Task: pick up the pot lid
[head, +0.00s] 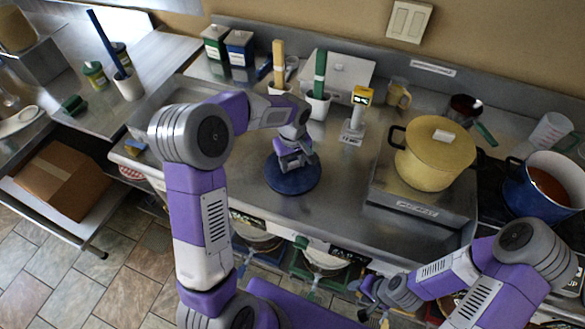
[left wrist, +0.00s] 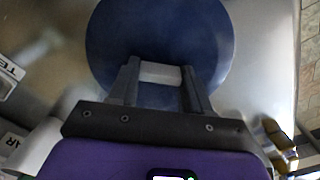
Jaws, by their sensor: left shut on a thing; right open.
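A round dark blue pot lid (head: 292,181) is at the middle of the steel counter, and it fills the upper middle of the left wrist view (left wrist: 155,30). My left gripper (head: 294,163) is above the lid, with its fingers pointing down. In the left wrist view its two fingers (left wrist: 160,75) are shut on the lid's pale grey handle (left wrist: 161,73). I cannot tell whether the lid touches the counter. My right gripper (head: 372,296) is low in front of the counter's front edge, open and away from the lid.
A blue pot (head: 540,190) with red contents stands uncovered at the right. A yellow lidded pot (head: 432,155) stands on a steel appliance. A yellow-headed device (head: 355,115) and utensil holders (head: 317,105) are behind the lid. The counter (head: 345,200) right of the lid is clear.

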